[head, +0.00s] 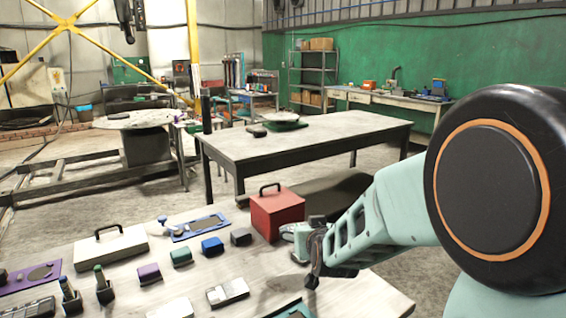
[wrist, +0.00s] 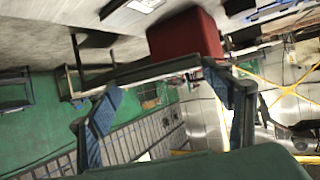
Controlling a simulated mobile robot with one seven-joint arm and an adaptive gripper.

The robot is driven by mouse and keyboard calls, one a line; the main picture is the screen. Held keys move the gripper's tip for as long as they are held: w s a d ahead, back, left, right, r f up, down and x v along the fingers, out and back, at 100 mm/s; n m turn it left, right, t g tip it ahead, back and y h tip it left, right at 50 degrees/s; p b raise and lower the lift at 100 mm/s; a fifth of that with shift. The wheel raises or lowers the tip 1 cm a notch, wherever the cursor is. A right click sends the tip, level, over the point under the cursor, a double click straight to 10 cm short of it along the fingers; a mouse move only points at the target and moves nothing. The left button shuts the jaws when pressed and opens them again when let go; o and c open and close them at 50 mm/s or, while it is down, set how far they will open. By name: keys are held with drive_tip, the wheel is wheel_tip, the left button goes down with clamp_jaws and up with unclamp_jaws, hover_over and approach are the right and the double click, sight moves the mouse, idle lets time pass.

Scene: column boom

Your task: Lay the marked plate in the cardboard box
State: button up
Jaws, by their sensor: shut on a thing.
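My gripper (head: 313,270) hangs over the near table, just right of the red box. In the wrist view its two blue-padded fingers (wrist: 170,88) stand wide apart, shut on a thin dark grey plate (wrist: 155,70). The plate spans between the fingertips and is seen nearly edge-on, so its face and any mark are hidden. I cannot make the plate out clearly in the head view. Brown cardboard boxes (head: 320,44) stand on a far shelf; I cannot tell whether the task's box is among them, and no cardboard box shows on the near table.
The near table holds a red box (head: 277,212) with a handle, a white case (head: 108,245), a blue panel (head: 199,227), a purple panel (head: 32,278) and several small coloured blocks. Another table (head: 310,140) behind is mostly bare. Floor lies between the tables.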

drive_tip(key=d+m+h+p, duration=0.1)
drive_tip(key=d, duration=0.7)
wheel_tip(320, 180, up, 18)
drive_tip(key=p, duration=1.8)
wheel_tip(320, 180, down, 6)
drive_tip(key=s, duration=0.2)
drive_tip(key=shift+s+a+f, duration=0.15)
drive_tip(key=shift+s+a, duration=0.15)
drive_tip(key=shift+s, duration=0.1)
